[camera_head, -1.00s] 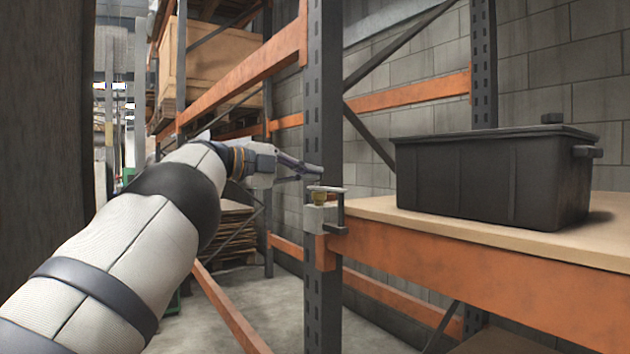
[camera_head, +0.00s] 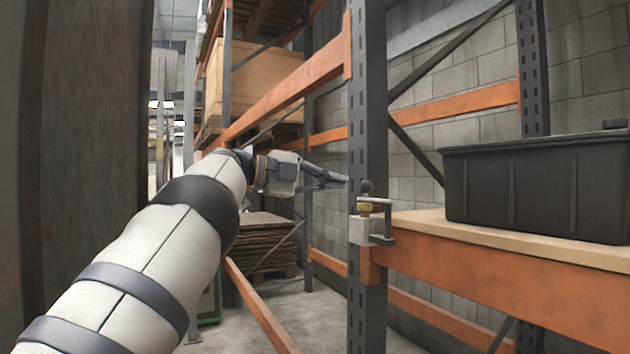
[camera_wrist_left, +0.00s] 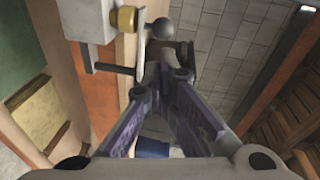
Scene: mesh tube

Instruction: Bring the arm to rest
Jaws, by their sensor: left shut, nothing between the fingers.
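My left arm (camera_head: 168,252) comes in from the lower left of the head view. Its gripper (camera_head: 346,180) is shut and empty, pointing right toward the dark rack post (camera_head: 367,90). Its tips are close to a small bracket device (camera_head: 372,230) with a brass part and a dark round knob, fixed at the post. In the left wrist view the fingers (camera_wrist_left: 166,70) come together near the grey ball knob (camera_wrist_left: 163,29) and the brass part (camera_wrist_left: 124,19). I cannot tell whether the fingertips touch the device. My right gripper is not in view.
A black lidded bin (camera_head: 540,190) stands on the wooden shelf (camera_head: 480,235) at right, above an orange beam (camera_head: 480,280). A dark wooden column (camera_head: 90,150) is at left. Flat stacked boards (camera_head: 262,245) lie behind. Grey floor shows below the arm.

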